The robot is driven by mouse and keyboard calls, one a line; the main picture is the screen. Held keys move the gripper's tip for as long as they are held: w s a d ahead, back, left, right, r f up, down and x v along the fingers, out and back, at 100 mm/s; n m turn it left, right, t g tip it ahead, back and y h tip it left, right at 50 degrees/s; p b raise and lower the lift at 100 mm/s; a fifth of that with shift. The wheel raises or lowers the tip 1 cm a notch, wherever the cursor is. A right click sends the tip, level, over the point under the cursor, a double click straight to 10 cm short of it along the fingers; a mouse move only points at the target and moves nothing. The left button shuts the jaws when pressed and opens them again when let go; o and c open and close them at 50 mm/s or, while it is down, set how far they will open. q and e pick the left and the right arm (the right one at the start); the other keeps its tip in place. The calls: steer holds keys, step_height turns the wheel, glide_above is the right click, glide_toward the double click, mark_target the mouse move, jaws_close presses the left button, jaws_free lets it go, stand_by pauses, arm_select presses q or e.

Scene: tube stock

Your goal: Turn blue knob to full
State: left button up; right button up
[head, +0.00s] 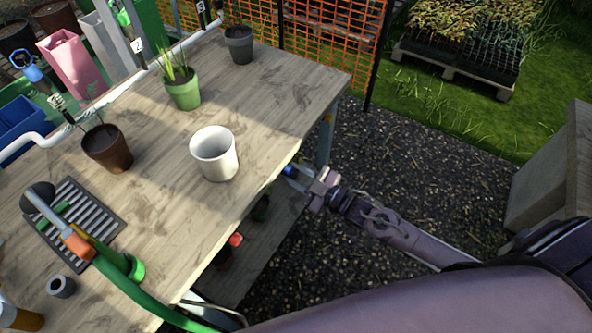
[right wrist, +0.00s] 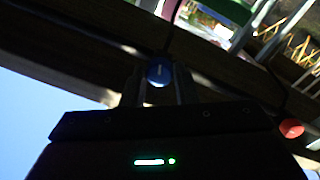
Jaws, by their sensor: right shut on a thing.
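The blue knob (right wrist: 159,73) shows in the right wrist view, between the two dark fingers of my right gripper. In the head view a small part of the blue knob (head: 289,170) shows at the table's right edge, just beyond the fingertips. My right gripper (head: 301,175) reaches in from the right, below the tabletop, and is shut on the knob. The knob's marking is too small and dark to read. My left gripper is not in either view.
The wooden table (head: 270,110) holds a white pot (head: 214,154), a brown pot (head: 107,149), a green pot (head: 183,91) and a dark grey pot (head: 239,45). A watering wand (head: 75,240) with a green hose lies at left. A red knob (right wrist: 291,128) is nearby. Gravel at right is clear.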

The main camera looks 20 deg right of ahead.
steer(key=shift+m+p, duration=0.7)
steer(key=shift+m, duration=1.3)
steer(key=o, duration=1)
steer(key=v, duration=0.7)
steer(key=shift+s+d+r+b, duration=0.1)
steer(key=shift+s+d+b, duration=0.15)
steer(key=shift+b, duration=0.1)
